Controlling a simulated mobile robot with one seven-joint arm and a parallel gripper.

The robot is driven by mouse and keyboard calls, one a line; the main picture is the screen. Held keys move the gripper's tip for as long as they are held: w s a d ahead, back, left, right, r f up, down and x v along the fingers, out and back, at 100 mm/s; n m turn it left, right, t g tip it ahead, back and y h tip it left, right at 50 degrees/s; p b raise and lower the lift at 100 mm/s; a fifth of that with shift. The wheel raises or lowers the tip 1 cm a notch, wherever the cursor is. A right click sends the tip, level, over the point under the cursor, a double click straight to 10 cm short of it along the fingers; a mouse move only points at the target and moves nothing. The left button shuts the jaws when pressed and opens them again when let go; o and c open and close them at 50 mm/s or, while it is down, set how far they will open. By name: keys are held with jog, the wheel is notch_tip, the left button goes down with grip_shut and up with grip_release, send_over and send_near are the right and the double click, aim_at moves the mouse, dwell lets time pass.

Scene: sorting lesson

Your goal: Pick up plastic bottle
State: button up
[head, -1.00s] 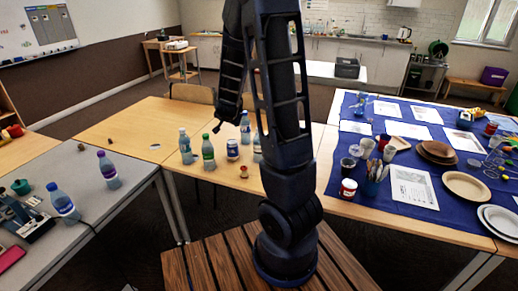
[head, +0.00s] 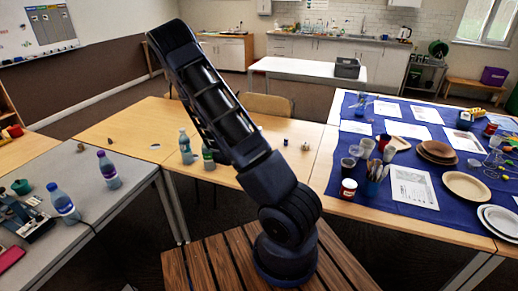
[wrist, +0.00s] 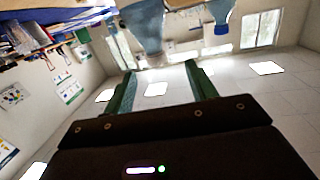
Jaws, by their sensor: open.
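Several plastic bottles stand upright. On the wooden table are a pale blue one (head: 185,147) and a green-capped one (head: 208,157), partly covered by my arm. On the grey table are a purple-capped one (head: 108,171) and a blue one (head: 64,205). My gripper (wrist: 160,68) shows in the wrist view, its green fingers apart with nothing between them. That view is upside down. Two blurred bluish shapes that look like bottles, one large (wrist: 145,22) and one with a blue cap (wrist: 221,12), appear beyond the fingertips. In the head view my gripper is hidden.
The wooden table (head: 125,125) has bare room at its left. A blue cloth (head: 345,180) at right carries cups, plates and papers. A chair (head: 268,105) stands behind the table. My arm blocks the table's middle.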

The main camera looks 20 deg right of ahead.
aim_at(260, 128)
jog(key=shift+h, duration=0.5)
jog(key=x, duration=1.1)
jog(key=shift+s+d+r, duration=0.1)
jog(key=shift+s+r, duration=0.1)
jog(key=shift+s, duration=0.05)
jog(key=shift+c, duration=0.3)
grip_shut()
jog(key=shift+r, duration=0.1)
